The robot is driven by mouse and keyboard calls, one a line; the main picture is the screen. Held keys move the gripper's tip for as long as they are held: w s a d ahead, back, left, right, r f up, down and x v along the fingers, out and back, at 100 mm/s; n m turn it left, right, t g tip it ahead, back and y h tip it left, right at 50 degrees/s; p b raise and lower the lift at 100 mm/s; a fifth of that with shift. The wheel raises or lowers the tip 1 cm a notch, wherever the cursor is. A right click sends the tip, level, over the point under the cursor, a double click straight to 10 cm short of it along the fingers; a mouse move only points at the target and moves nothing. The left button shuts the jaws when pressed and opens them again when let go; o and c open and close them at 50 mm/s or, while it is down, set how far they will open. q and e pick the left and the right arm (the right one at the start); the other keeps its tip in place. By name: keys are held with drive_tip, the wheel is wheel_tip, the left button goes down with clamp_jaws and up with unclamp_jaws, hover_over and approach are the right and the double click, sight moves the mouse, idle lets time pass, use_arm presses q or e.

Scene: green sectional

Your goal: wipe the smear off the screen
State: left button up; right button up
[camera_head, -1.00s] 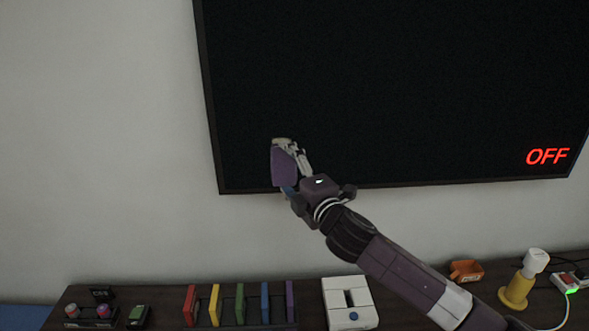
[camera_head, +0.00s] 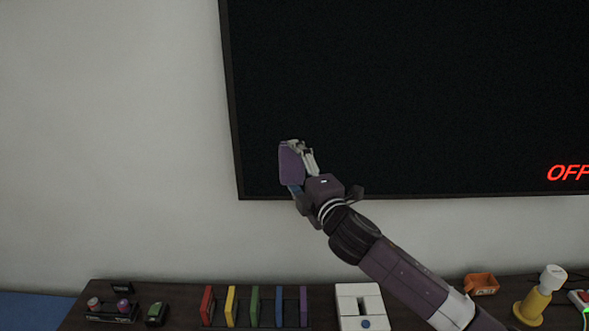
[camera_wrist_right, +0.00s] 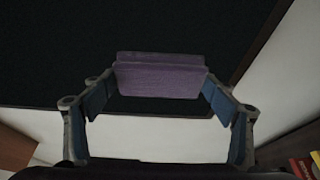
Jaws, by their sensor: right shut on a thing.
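A large black screen (camera_head: 420,90) hangs on the wall, with red "OFF" lettering at its lower right. I cannot make out a smear on the part in view. My right gripper (camera_head: 301,165) is shut on a purple pad (camera_head: 291,164) and holds it in front of the screen's lower left part. In the right wrist view the purple pad (camera_wrist_right: 160,78) sits between the fingertips, with the dark screen (camera_wrist_right: 40,60) behind it. I cannot tell whether the pad touches the screen. My left gripper is not in view.
A dark shelf (camera_head: 185,318) runs below the screen. On it stand coloured upright cases (camera_head: 255,306), a white box with a blue button (camera_head: 360,306), an orange holder (camera_head: 481,284) and a yellow-and-white bottle-like item (camera_head: 540,295). Bare wall lies left of the screen.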

drive_tip(key=shift+d+p, duration=0.95)
drive_tip(key=shift+d, duration=1.95)
drive_tip(key=shift+d+f+p, duration=0.1)
drive_tip(key=shift+d+p, duration=1)
drive_tip(key=shift+d, duration=3.4)
drive_tip(key=shift+a+p, duration=0.35)
drive_tip(key=shift+a, duration=7.1)
